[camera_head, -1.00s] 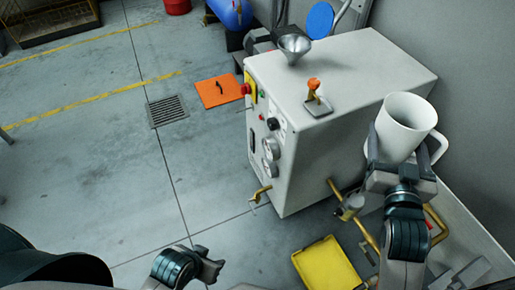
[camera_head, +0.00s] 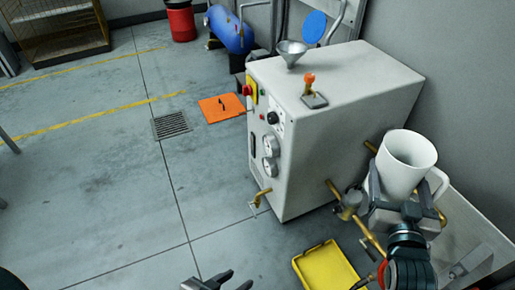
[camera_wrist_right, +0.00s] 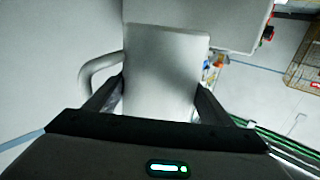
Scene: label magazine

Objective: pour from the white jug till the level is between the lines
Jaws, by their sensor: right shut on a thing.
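The white jug (camera_head: 402,172) is in my right gripper (camera_head: 401,205), to the right of the grey machine cabinet. It looks about upright, with its open mouth up and its handle to the right. The right wrist view shows the jug (camera_wrist_right: 165,75) between both fingers, with its handle on the left. The machine (camera_head: 325,125) has a metal funnel (camera_head: 291,52) on its top, at the back left. No level or lines can be made out. My left gripper (camera_head: 218,282) shows at the bottom edge, empty, with its fingers apart.
An orange-knobbed lever (camera_head: 310,86) stands on the machine top. Brass pipes and a valve (camera_head: 350,202) stick out at its right side. A yellow tray (camera_head: 327,266) lies on the floor in front. An orange plate (camera_head: 222,107) and a drain grate (camera_head: 171,125) lie to the left.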

